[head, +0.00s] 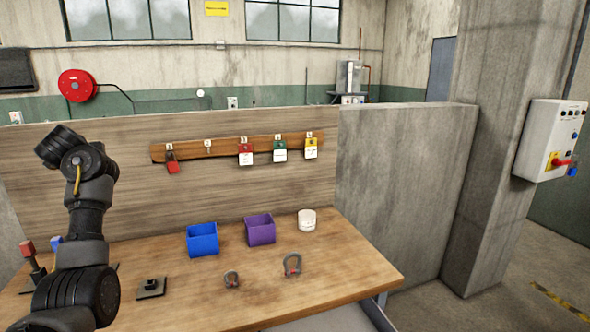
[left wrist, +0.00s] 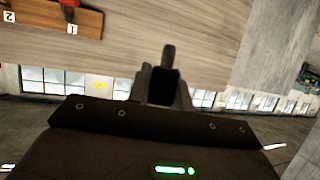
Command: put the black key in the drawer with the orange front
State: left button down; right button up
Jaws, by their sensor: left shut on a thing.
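My left arm rises at the left of the head view, but its jaws cannot be made out there. In the left wrist view my left gripper (left wrist: 164,88) is shut on a narrow, dark thing, which looks like the black key (left wrist: 168,57). It sticks out beyond the jaws, clear of any surface, and its lower part is hidden between them. The drawer with the orange front is not in view. My right gripper is not in view.
The wooden bench (head: 200,312) holds a blue bin (head: 202,240), a purple bin (head: 260,231), a white cup (head: 307,221), two shackles and a dark plate with a stub (head: 151,288). Red and blue-topped pieces stand far left. A numbered rail (head: 215,149) with padlocks hangs behind.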

pick_arm(q)
jog(key=w+a+f+m+t+h, duration=0.1)
jog(key=w+f+m+h, duration=0.2)
jog(key=f, duration=0.7)
jog(key=w+a+f+m+t+h, duration=0.1)
jog(key=w+a+f+m+h, duration=0.15)
jog(key=f, duration=0.75)
jog(key=s+f+n+g+y, duration=0.1)
jog(key=s+f+n+y, duration=0.4)
jog(key=s+f, duration=0.9)
jog(key=w+d+r+m+t+h, duration=0.15)
jog(key=d+r, duration=0.25)
jog(key=d, duration=0.7)
jog(key=d+r+m+g+h, duration=0.1)
jog(key=d+r+m+h, duration=0.2)
jog(key=d, duration=0.9)
jog(key=s+d+r+m+h, duration=0.1)
jog(key=s+d+r+h, duration=0.1)
jog(key=s+d+r, duration=0.9)
jog(key=s+d, duration=0.1)
jog(key=d, duration=0.1)
jog(key=shift+s+d+r+t, duration=0.3)
jog(key=shift+s+d+t, duration=0.05)
